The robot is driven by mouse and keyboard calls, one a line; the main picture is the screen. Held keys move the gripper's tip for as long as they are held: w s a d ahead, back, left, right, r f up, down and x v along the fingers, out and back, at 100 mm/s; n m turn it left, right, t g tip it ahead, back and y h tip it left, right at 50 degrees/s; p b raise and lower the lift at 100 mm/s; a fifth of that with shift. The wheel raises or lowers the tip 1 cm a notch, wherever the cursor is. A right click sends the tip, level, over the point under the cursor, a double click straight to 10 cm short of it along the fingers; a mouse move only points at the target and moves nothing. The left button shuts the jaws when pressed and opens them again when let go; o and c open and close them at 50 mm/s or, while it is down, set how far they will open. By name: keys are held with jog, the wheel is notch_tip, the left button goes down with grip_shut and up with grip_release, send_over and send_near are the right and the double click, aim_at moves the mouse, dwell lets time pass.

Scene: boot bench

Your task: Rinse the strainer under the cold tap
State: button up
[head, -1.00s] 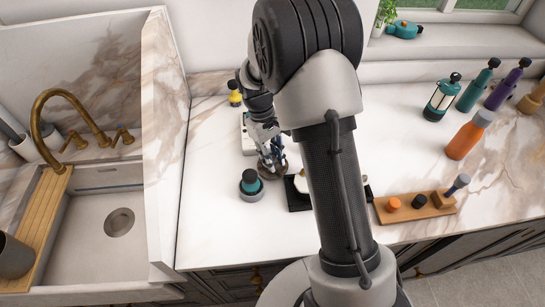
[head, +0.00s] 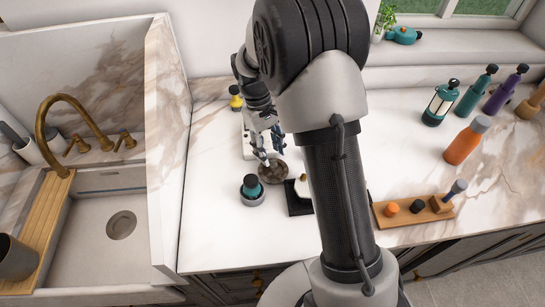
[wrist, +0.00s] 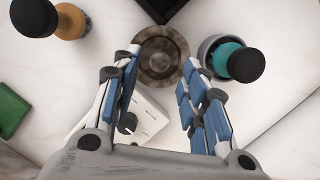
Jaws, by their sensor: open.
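A round brownish metal bowl, seemingly the strainer (head: 272,173), sits on the marble counter; the wrist view shows it from above (wrist: 161,55). My gripper (head: 268,148) is open and empty near it. In the wrist view the blue-padded fingers (wrist: 160,63) are spread to either side of the bowl's near part; I cannot tell whether they touch it. The sink (head: 85,245) is at left, with a curved brass tap (head: 72,103) and two brass handles, one at the right (head: 125,140). I cannot tell which handle is cold.
A grey pot with a teal-topped brush (head: 251,188) stands close to the bowl. A black tray (head: 297,198) and a white box (wrist: 147,122) are also near. A tall marble wall (head: 165,140) separates sink and counter. Bottles and a wooden rack (head: 412,212) are at right.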

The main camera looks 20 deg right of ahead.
jog(key=s+a+r+t+p, duration=0.2)
jog(key=s+r, duration=0.1)
jog(key=r, duration=1.2)
jog(key=s+a+r+m+t, duration=0.1)
jog(key=s+r+t, duration=0.1)
jog(key=s, duration=0.8)
jog(key=s+a+r+m+t+y, duration=0.1)
jog(key=s+r+m+t, duration=0.1)
jog(key=s, duration=0.9)
jog(key=shift+a+r+m+t, duration=0.25)
jog(key=shift+r+t, duration=0.35)
jog(key=shift+r, duration=0.55)
